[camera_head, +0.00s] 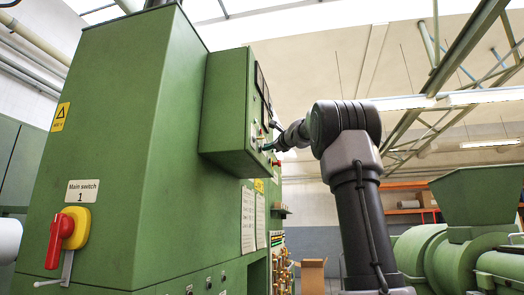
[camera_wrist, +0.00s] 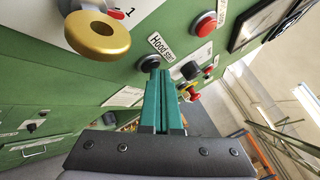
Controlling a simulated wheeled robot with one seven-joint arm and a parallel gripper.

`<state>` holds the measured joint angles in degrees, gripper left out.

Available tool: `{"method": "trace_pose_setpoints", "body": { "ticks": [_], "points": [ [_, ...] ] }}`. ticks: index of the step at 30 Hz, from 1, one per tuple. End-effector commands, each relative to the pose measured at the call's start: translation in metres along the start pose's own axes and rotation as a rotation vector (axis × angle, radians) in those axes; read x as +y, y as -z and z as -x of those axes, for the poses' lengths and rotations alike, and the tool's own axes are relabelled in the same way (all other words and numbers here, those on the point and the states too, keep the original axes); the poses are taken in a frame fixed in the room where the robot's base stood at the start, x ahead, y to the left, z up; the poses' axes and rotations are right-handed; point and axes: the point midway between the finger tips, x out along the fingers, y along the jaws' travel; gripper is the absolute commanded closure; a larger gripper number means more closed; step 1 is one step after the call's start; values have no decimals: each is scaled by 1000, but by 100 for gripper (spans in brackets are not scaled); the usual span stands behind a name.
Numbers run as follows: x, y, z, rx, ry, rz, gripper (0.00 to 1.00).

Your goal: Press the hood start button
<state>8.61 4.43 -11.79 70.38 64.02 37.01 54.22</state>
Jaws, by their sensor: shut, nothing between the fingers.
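The hood start button (camera_wrist: 150,63) is a small dark round button on the green panel in the wrist view. It sits just below a white label reading "Hood start" (camera_wrist: 161,46). My gripper (camera_wrist: 160,76) is shut and empty, its teal fingers side by side. The fingertips are right at the button and overlap its lower edge in the picture; I cannot tell if they touch it. In the head view my gripper (camera_head: 268,147) is at the front of the green control box (camera_head: 226,105), seen edge-on, and the button cannot be made out there.
In the wrist view, a red button (camera_wrist: 205,24), a black button (camera_wrist: 189,70) and a gold ring-shaped knob (camera_wrist: 97,36) stick out near the fingers. A red-handled main switch (camera_head: 62,232) is on the cabinet's left in the head view.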

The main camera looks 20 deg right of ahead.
Motion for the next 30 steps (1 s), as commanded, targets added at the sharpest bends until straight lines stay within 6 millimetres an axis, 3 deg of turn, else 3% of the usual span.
{"method": "trace_pose_setpoints", "body": {
  "ticks": [30],
  "points": [
    [-7,8,10,0,-1,0,100]
  ]
}}
